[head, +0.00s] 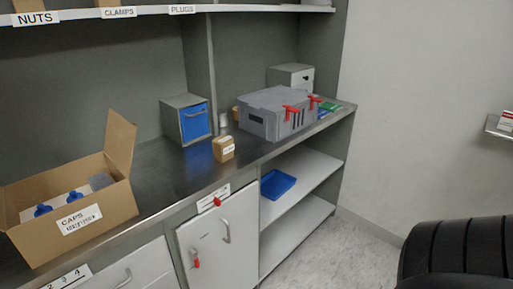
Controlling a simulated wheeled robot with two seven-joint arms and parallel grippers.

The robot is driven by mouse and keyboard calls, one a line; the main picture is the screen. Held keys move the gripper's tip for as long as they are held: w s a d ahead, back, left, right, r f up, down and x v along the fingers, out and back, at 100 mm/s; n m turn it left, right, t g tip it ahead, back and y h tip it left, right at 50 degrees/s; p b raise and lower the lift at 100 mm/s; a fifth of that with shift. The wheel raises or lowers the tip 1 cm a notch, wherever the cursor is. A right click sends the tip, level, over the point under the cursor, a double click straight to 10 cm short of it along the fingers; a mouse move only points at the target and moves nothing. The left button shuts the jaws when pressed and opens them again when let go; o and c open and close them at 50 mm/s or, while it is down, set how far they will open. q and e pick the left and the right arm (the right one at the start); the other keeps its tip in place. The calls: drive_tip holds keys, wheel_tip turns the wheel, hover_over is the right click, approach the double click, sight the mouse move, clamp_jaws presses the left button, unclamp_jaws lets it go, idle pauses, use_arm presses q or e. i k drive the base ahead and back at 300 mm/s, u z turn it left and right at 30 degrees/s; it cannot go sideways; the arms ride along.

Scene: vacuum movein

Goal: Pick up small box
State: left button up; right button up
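A small brown cardboard box (223,149) with a white label stands upright on the metal worktop (165,165), near its front edge. It sits between a large open carton on the left and a grey case on the right. Nothing is touching it that I can see. A black ribbed part at the bottom right seems to be one of my own arm links. Neither of my grippers shows in the head view.
An open carton labelled CAPS (100,215) holds blue-capped items. A blue-fronted drawer box (187,120) and a grey case (275,113) with red latches stand behind and right. A blue tray (277,184) lies on the lower shelf. Floor (345,250) is clear at right.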

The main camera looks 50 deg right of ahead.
sight(223, 146)
drive_tip(key=z, duration=1.25)
